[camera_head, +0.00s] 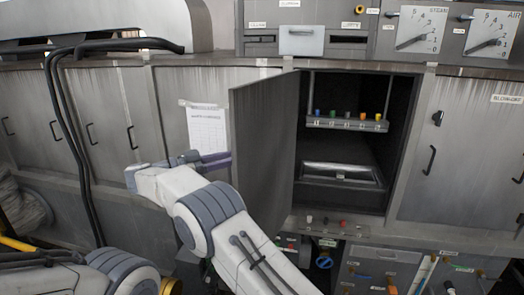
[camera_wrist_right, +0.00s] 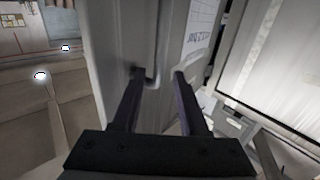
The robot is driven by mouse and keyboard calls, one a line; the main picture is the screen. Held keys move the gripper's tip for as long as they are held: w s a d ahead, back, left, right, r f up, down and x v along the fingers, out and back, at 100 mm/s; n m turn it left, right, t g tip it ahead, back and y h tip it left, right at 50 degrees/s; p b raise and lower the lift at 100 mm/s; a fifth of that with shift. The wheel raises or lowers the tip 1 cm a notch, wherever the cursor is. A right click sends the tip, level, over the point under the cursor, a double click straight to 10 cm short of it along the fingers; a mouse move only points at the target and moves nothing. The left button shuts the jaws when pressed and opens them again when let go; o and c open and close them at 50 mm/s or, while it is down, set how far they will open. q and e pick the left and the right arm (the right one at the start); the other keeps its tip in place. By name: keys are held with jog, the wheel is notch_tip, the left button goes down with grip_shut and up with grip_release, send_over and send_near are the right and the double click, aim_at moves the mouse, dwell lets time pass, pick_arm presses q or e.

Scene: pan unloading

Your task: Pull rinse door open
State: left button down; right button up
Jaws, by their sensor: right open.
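The rinse door (camera_head: 263,150) is a grey metal panel standing swung open, at an angle out from the cabinet front. Its dark compartment (camera_head: 350,150) is exposed to the right. My right gripper (camera_head: 222,160) is at the door's left side, its fingers partly hidden by the wrist. In the right wrist view the gripper (camera_wrist_right: 158,75) is open, with its two dark fingers apart in front of the grey door panel (camera_wrist_right: 110,50). A handle (camera_wrist_right: 151,75) shows close to the left fingertip; contact cannot be told. My left gripper is out of the frame.
A row of colored knobs (camera_head: 346,121) and a metal tray (camera_head: 341,173) sit inside the compartment. A closed blow-dry door (camera_head: 465,150) stands to the right. Closed panels with black handles line the left. A paper sheet (camera_head: 207,130) hangs behind the gripper. Pipes and valves lie below.

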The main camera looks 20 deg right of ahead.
aim_at(237, 141)
jog(key=s+d+r+b, duration=0.4)
jog(key=s+d+r, duration=0.2)
jog(key=d, duration=0.2)
jog(key=shift+s, duration=0.15)
jog(key=shift+r, duration=0.1)
jog(key=a+p, duration=0.2)
jog(key=w+a+p, duration=0.1)
jog(key=a+p, duration=0.1)
jog(key=w+a+p, duration=0.1)
jog(key=a+p, duration=0.1)
jog(key=shift+a+r+p, duration=0.15)
jog(key=shift+a+p, duration=0.05)
jog(key=shift+p, duration=0.2)
jog(key=a+p, duration=0.1)
jog(key=p, duration=0.1)
jog(key=w+a+p, duration=0.1)
jog(key=a, duration=0.1)
jog(key=a+p, duration=0.2)
jog(key=shift+w+p, duration=0.25)
jog(key=shift+p, duration=0.05)
jog(key=shift+f, duration=0.2)
